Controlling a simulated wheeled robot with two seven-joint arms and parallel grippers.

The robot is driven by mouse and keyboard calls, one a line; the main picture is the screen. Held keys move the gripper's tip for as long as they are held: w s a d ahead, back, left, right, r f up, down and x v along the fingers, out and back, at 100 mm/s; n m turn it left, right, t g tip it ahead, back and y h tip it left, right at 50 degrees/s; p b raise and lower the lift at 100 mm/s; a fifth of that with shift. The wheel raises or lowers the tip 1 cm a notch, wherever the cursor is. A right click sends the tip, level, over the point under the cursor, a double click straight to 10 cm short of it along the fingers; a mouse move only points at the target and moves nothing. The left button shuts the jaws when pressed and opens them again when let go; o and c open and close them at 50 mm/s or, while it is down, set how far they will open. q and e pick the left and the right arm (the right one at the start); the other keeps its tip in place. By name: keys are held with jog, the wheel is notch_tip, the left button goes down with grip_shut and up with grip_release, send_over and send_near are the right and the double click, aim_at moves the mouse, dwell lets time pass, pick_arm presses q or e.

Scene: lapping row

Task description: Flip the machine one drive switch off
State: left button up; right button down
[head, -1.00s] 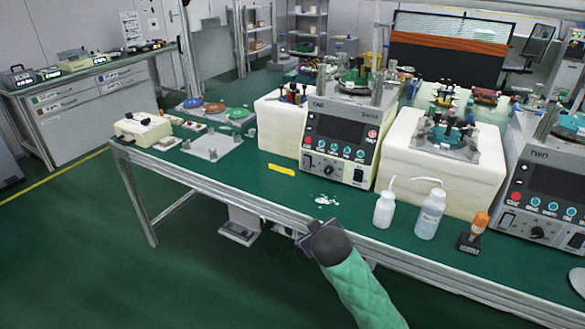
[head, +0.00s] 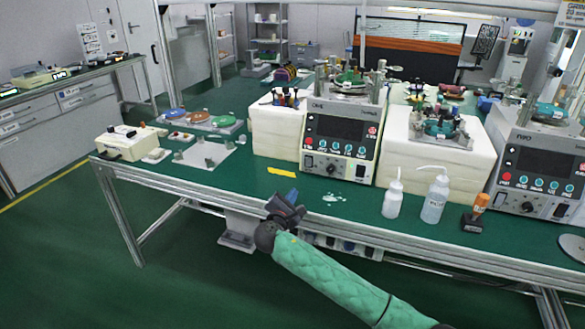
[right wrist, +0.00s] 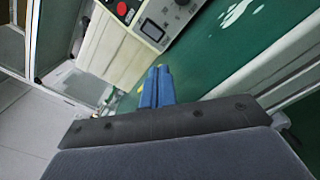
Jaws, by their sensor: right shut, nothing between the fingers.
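Machine one (head: 340,132) stands on the green bench in the middle of the head view, its front panel facing me. The panel has a dark screen, a row of coloured buttons, a knob (head: 331,169) and a dark switch (head: 361,171) at the lower right. The switch position is too small to tell. My right gripper (head: 291,195) is at the bench's front edge, left of and in front of the machine, apart from it. Its blue fingers (right wrist: 156,87) are shut and empty in the right wrist view, where part of the panel (right wrist: 150,15) shows beyond. My left gripper is out of view.
Two white bottles (head: 433,198) and an orange-handled tool (head: 475,213) stand at the bench's front right. A white spill (head: 333,198) and a yellow strip (head: 281,172) lie before machine one. Machine two (head: 540,165) is at the right.

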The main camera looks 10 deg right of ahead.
aim_at(308, 160)
jog(key=shift+w+r+n, duration=0.15)
jog(key=shift+n, duration=0.75)
jog(key=shift+a+r+n+t+h, duration=0.1)
jog(key=shift+r+n+t+h, duration=0.2)
jog(key=shift+n, duration=0.4)
jog(key=shift+r+n, duration=0.25)
jog(key=shift+n, duration=0.95)
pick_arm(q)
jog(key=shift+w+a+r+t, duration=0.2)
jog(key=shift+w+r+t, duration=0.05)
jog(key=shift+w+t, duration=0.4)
pick_arm(e)
jog(key=shift+n, duration=1)
